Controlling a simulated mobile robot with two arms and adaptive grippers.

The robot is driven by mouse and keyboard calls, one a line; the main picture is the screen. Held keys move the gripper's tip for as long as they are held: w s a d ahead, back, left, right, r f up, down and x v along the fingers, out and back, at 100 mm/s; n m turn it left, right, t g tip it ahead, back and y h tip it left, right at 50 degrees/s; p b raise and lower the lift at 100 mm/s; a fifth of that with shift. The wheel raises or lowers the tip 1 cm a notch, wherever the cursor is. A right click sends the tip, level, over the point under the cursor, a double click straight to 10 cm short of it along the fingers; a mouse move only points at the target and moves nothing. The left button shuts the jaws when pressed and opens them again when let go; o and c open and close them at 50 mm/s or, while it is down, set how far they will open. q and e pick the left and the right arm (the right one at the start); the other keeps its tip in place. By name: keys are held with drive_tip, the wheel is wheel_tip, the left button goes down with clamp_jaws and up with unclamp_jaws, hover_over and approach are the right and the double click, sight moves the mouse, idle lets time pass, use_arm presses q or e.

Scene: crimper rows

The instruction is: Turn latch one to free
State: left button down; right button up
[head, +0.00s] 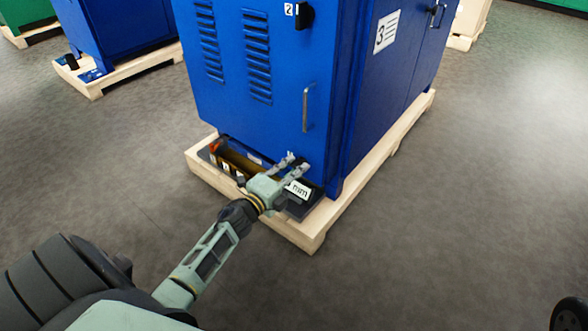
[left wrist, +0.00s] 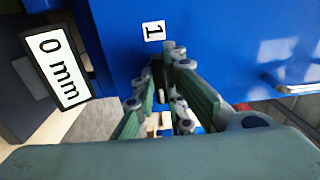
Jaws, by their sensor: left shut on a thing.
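The blue cabinet (head: 300,60) stands on a wooden pallet. Latch one (left wrist: 158,72) is a small dark piece low on its front, below the white "1" label (left wrist: 153,30) in the left wrist view. My left gripper (head: 296,164) is at this low spot on the cabinet front and is shut on latch one; it also shows in the left wrist view (left wrist: 160,80). The fingers cover most of the latch, so its angle is hard to tell. In the head view the latch is hidden behind the gripper. My right gripper is not in view.
A black latch (head: 305,15) with label "2" sits higher on the cabinet. A vertical metal handle (head: 306,108) is between. A dark unit with a "0 mm" plate (head: 299,189) lies at the cabinet's foot, close to my gripper.

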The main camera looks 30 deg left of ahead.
use_arm(q)
drive_tip(key=c, duration=1.8)
unclamp_jaws()
drive_tip(key=s, duration=1.2)
drive_tip(key=shift+a, duration=0.45)
